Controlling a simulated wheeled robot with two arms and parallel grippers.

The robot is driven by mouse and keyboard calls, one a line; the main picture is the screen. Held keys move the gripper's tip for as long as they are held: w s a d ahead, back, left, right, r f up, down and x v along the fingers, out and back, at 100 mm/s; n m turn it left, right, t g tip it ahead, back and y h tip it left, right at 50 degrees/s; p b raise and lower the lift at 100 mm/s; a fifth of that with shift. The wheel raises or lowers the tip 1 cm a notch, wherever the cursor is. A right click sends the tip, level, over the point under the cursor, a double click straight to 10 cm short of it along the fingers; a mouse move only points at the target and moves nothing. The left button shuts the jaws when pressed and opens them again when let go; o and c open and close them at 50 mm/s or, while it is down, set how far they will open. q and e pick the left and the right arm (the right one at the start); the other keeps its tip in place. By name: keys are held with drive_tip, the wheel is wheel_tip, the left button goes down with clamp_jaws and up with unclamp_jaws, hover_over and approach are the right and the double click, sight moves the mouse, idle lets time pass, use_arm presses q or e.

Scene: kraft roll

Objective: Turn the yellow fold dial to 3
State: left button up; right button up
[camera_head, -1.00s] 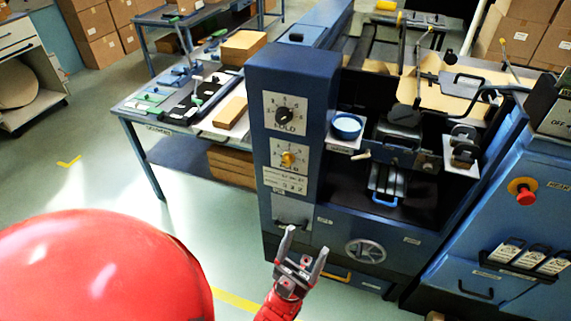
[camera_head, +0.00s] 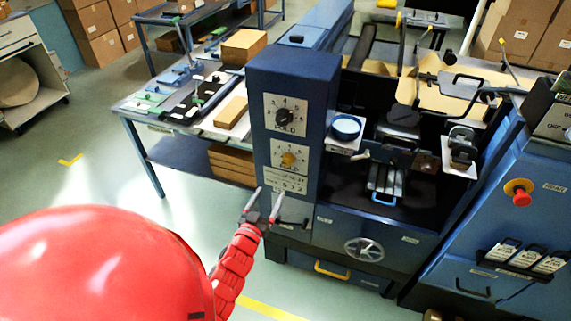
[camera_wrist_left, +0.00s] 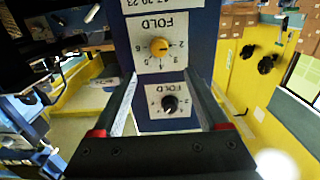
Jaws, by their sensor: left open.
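The yellow fold dial (camera_head: 288,159) sits on a white numbered plate on the front of the blue machine column (camera_head: 293,75). A black dial (camera_head: 284,115) on a similar plate is above it. My left gripper (camera_head: 264,204) is open and empty, below the yellow dial and in front of the column's lower part. In the left wrist view the yellow dial (camera_wrist_left: 159,46) appears ahead, beyond the open fingers (camera_wrist_left: 165,105), and the black dial (camera_wrist_left: 169,103) shows between them. The gripper is apart from both dials. The exact number under the yellow dial's pointer is too small to read surely.
A label card (camera_head: 287,182) is under the yellow dial's plate. A handwheel (camera_head: 365,249) is lower right. A workbench (camera_head: 140,105) with cardboard stacks stands left of the machine.

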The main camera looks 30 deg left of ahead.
sight(286, 164)
use_arm(q)
drive_tip(key=p+x, duration=0.3)
drive_tip(key=x, duration=1.1)
drive_tip(key=shift+d+r+p, duration=0.1)
drive_tip(key=shift+r+p, duration=0.05)
drive_tip(key=shift+p, duration=0.25)
drive_tip(key=shift+w, duration=0.45)
clamp_jaws()
